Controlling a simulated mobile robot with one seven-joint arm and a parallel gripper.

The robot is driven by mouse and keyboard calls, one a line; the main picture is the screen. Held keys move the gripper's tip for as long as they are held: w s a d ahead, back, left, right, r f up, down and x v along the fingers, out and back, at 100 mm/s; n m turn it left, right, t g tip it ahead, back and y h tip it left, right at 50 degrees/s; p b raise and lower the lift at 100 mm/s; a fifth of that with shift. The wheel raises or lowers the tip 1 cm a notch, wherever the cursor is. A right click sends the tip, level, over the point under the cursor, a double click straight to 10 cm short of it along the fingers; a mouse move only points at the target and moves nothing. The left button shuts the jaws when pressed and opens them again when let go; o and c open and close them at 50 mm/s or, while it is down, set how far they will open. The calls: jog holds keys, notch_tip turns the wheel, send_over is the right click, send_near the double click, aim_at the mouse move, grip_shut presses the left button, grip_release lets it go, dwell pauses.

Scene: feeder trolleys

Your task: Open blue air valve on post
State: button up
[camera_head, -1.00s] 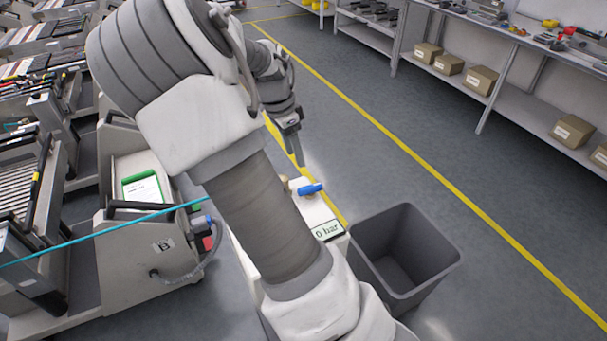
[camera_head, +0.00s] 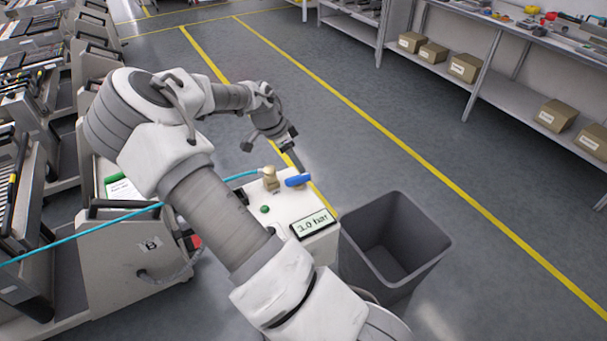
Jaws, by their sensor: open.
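The blue valve handle (camera_head: 298,180) sticks out to the right of a brass valve body (camera_head: 270,178) on top of a white post box (camera_head: 285,208). A teal hose runs to the valve from the left, passing behind my arm. The display (camera_head: 314,223) on the box reads "3.0 bar". My gripper (camera_head: 298,157) is open and points down, just above and behind the blue handle in the picture. It looks apart from the handle, with nothing seen between its fingers. My arm hides part of the post's left side.
A grey open bin (camera_head: 395,250) stands right of the post. Feeder trolleys (camera_head: 110,240) stand close on the left, with the teal hose (camera_head: 80,235) crossing in front. A shelf bench with cardboard boxes (camera_head: 465,67) is at the far right. Floor between is clear.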

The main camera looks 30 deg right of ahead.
aim_at(305, 175)
jog(key=x, duration=0.6)
jog(key=shift+d+f, duration=0.15)
jog(key=shift+f, duration=0.15)
grip_shut()
